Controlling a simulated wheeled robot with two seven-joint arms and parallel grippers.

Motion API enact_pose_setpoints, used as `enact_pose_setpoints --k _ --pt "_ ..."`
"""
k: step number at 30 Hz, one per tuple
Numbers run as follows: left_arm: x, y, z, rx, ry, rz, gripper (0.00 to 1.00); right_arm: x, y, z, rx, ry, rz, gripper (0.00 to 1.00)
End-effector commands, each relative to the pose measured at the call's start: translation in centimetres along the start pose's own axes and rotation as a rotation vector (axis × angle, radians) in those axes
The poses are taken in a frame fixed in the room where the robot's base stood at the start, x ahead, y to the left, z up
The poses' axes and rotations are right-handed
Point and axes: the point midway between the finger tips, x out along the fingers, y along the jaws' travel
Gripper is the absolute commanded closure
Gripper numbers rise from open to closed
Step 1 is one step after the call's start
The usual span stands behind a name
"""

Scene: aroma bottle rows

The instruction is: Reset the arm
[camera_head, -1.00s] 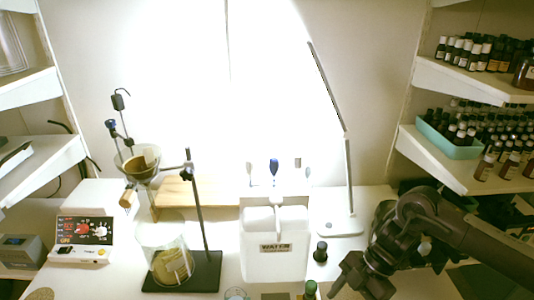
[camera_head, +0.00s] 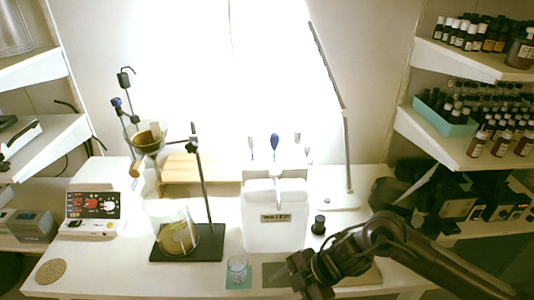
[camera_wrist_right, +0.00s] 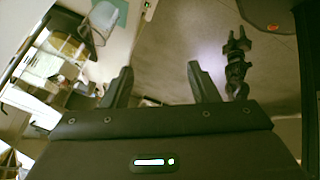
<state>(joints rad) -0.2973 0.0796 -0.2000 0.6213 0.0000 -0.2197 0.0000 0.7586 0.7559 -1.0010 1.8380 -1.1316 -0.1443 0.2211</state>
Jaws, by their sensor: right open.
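My right gripper (camera_head: 293,278) is low over the front edge of the white table (camera_head: 130,278), in front of the white water jug (camera_head: 274,228). In the right wrist view its two fingers are apart with nothing between them (camera_wrist_right: 162,80). The right arm reaches in from the lower right of the head view. My left gripper is not in the head view. A dark pronged end (camera_wrist_right: 238,45) at the right of the wrist view may be it; its jaw state is unclear.
A beaker (camera_head: 237,267) stands on a teal coaster left of the right gripper. A small black bottle (camera_head: 319,225) stands beside the jug. A flask and stand (camera_head: 187,245) are further left. Shelves of bottles (camera_head: 470,150) are at the right.

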Motion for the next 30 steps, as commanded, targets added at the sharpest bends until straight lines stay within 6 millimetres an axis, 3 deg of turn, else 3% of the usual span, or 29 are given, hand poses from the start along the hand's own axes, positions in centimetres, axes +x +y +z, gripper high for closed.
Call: enact_pose_setpoints --k 4,8,11,14,17,21,30 --pt "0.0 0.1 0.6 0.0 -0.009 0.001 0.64 2.2 2.1 -4.7 0.029 0.032 0.182 0.46" --pt "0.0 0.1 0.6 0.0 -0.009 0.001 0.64 1.8 4.9 -7.7 0.171 0.028 0.4 0.46" --pt "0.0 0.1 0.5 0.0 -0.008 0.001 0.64 0.0 6.0 -7.8 0.357 -0.009 0.543 0.46" --pt "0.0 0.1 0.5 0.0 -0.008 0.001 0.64 -2.3 5.6 -5.8 0.594 -0.074 0.646 0.46" --pt "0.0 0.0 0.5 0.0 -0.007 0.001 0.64 -4.5 3.3 -2.7 0.856 -0.163 0.699 0.46" --pt "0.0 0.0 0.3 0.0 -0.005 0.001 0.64 -6.5 -1.4 0.9 1.153 -0.278 0.703 0.46" --pt "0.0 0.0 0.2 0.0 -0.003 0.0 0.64 -8.9 -11.2 4.4 1.59 -0.459 0.617 0.46"
